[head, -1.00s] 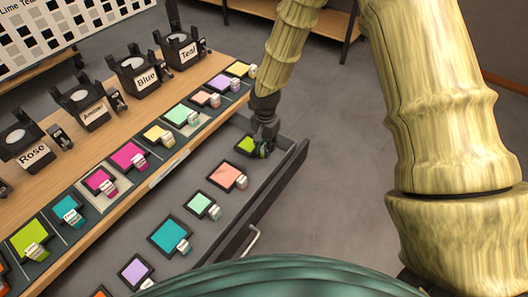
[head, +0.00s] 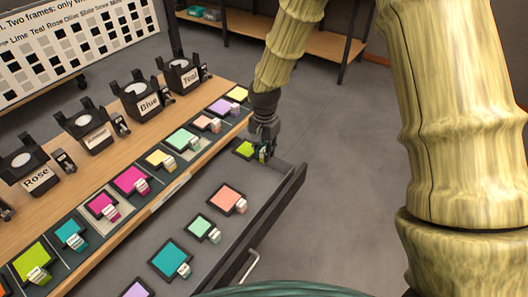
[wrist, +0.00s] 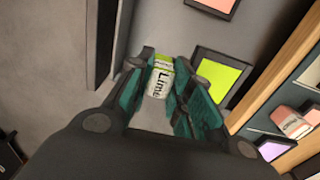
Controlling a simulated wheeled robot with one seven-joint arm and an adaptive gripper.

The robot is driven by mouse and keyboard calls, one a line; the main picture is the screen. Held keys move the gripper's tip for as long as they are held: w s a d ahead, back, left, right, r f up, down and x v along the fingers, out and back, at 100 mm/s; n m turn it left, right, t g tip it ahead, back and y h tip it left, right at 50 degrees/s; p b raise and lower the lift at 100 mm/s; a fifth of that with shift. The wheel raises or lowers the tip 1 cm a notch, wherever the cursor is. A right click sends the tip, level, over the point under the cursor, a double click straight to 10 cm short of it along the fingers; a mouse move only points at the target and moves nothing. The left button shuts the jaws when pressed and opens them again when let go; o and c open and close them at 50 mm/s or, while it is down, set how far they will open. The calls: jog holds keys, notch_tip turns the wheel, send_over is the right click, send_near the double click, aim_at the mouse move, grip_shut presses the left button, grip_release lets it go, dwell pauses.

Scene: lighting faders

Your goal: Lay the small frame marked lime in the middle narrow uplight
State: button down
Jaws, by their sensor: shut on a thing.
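The small lime frame (head: 244,149) has a dark border and a lime-green panel, and sits at the far end of the open drawer. In the wrist view the lime panel (wrist: 221,77) lies right of the jaws, and its white tag (wrist: 161,82) reading "Lime" is between the fingers. My gripper (head: 263,152) is shut on this tag; in the wrist view its teal fingers (wrist: 170,95) flank it. I cannot tell whether the frame touches the drawer floor. Uplights marked Rose (head: 37,178), Blue (head: 147,101) and Teal (head: 183,74) stand on the bench, with another partly legible one (head: 94,131) between.
The drawer (head: 215,262) also holds salmon (head: 227,199), mint (head: 198,227) and teal (head: 170,258) frames. A row of tagged frames, including a larger lime one (head: 32,262), lines the bench (head: 100,178) edge. A chart board (head: 75,45) stands behind. Floor right of the drawer is clear.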

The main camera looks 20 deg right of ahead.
notch_tip(320, 180, up, 21)
jog(key=p, duration=1.6)
dwell(0.4)
jog(key=shift+f, duration=0.1)
